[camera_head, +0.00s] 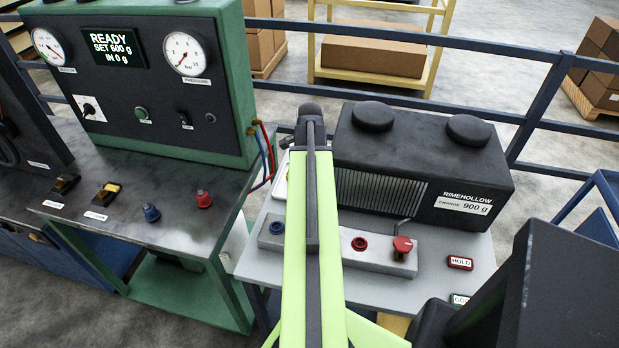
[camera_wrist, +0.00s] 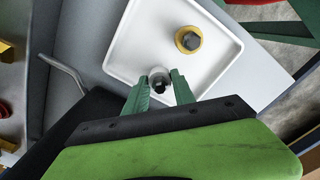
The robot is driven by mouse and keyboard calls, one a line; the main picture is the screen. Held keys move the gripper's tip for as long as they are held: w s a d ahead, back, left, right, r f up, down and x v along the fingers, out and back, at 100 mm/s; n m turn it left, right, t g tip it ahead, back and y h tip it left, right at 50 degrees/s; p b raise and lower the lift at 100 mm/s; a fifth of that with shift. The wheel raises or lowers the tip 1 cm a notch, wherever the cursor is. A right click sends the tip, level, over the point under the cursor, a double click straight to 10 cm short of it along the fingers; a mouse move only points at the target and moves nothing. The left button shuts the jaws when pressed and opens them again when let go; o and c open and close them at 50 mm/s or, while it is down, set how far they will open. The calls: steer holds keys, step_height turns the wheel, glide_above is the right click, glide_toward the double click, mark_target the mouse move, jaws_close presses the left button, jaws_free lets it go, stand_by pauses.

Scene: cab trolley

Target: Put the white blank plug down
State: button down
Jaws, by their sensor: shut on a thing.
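The white blank plug (camera_wrist: 160,74) is pinched between the green fingers of my gripper (camera_wrist: 160,82) in the wrist view. It has a pale round rim and a dark centre. It is over the near part of a white tray (camera_wrist: 136,45); I cannot tell whether it touches the tray floor. A yellow-ringed plug with a dark hex top (camera_wrist: 188,40) stands in the same tray, apart from my gripper. In the head view my lime arm hides the gripper, the held plug and most of the tray; only a sliver of the tray (camera_head: 281,187) shows.
A grey block (camera_head: 380,258) with a blue port (camera_head: 277,228), a red port (camera_head: 359,243) and a red-handled valve (camera_head: 402,246) lies beside my arm. The black Rimehollow unit (camera_head: 440,165) stands behind it. The gauge panel (camera_head: 150,85) stands on the left bench.

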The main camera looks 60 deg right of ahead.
steer(key=c, duration=1)
jaws_free()
steer(key=shift+c, duration=0.2)
step_height(320, 180, up, 12)
steer(key=p, duration=1.2)
steer(key=shift+r, duration=0.15)
